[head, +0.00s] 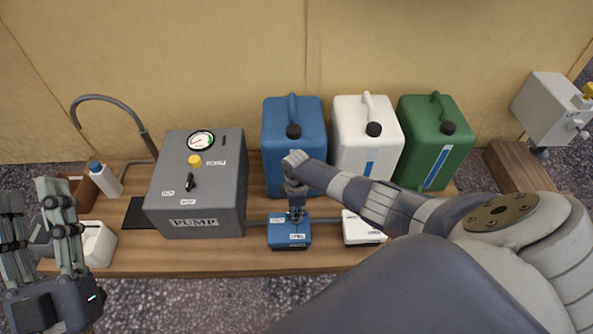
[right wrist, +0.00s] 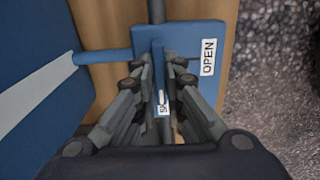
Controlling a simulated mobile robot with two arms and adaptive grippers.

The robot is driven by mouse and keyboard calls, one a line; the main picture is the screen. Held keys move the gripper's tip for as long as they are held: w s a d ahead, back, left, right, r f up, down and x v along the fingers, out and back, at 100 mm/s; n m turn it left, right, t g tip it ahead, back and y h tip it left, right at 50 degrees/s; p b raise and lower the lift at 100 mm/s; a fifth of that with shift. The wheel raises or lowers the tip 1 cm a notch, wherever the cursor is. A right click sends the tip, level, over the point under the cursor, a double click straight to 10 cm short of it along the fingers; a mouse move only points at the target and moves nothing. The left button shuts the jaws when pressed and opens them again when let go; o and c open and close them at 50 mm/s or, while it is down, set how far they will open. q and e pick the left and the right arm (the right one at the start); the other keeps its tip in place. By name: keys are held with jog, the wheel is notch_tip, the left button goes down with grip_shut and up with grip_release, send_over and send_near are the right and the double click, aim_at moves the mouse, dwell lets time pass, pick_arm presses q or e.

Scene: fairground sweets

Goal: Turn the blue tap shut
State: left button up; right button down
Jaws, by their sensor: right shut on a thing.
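The blue tap (head: 289,238) is a blue block on the wooden bench, in front of the blue canister. In the right wrist view the tap block (right wrist: 207,35) carries an OPEN label (right wrist: 208,57) to the right of its narrow blue lever (right wrist: 157,75). The lever lines up with the grey pipe there. A small label on the lever is partly hidden. My right gripper (head: 296,207) is at the tap from above; its fingers (right wrist: 160,80) are shut on the lever from both sides. My left gripper (head: 38,222) is open and empty at the lower left, away from the tap.
A grey pump box (head: 197,205) stands left of the tap. Blue (head: 280,118), white (head: 350,150) and green (head: 425,135) canisters stand behind. A white tap block (head: 360,232) is close on the right. A small bottle (head: 106,182) stands at the left.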

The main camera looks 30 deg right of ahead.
jog(key=shift+s, duration=0.1)
dwell(0.3)
jog(key=c, duration=1.7)
grip_release()
jog(key=shift+r, duration=0.4)
notch_tip(320, 180, up, 11)
jog(key=shift+r, duration=0.1)
jog(key=shift+a, duration=0.1)
